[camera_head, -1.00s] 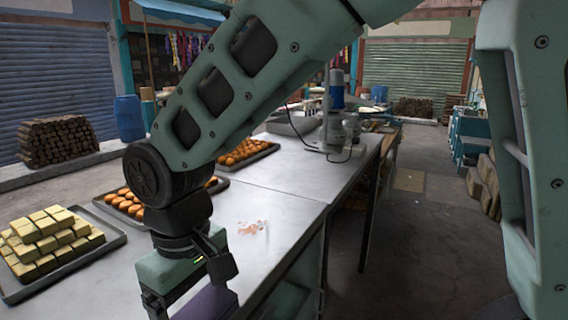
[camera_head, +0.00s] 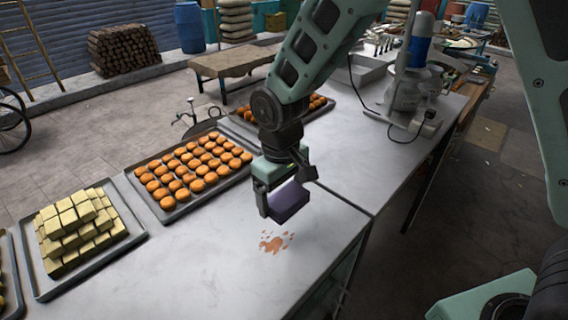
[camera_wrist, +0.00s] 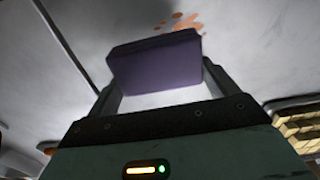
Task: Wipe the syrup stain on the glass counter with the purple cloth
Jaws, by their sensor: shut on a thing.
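The syrup stain (camera_head: 273,243) is an orange-brown splotch with small spots on the pale counter (camera_head: 215,262). It also shows in the wrist view (camera_wrist: 186,24), just beyond the cloth. The purple cloth (camera_head: 289,201) looks like a folded block; it fills the middle of the wrist view (camera_wrist: 156,66). My gripper (camera_head: 284,207) is shut on the cloth, with a finger on each side of it. In the head view the cloth is just above the stain in the picture and seems held over the counter. Its underside is hidden, so I cannot tell the exact gap.
A tray of orange round sweets (camera_head: 190,172) and a tray of stacked yellow blocks (camera_head: 82,232) stand to the left. Another tray (camera_head: 318,106) lies behind my arm. A blue-and-grey machine (camera_head: 411,85) stands at the back right. The counter around the stain is clear.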

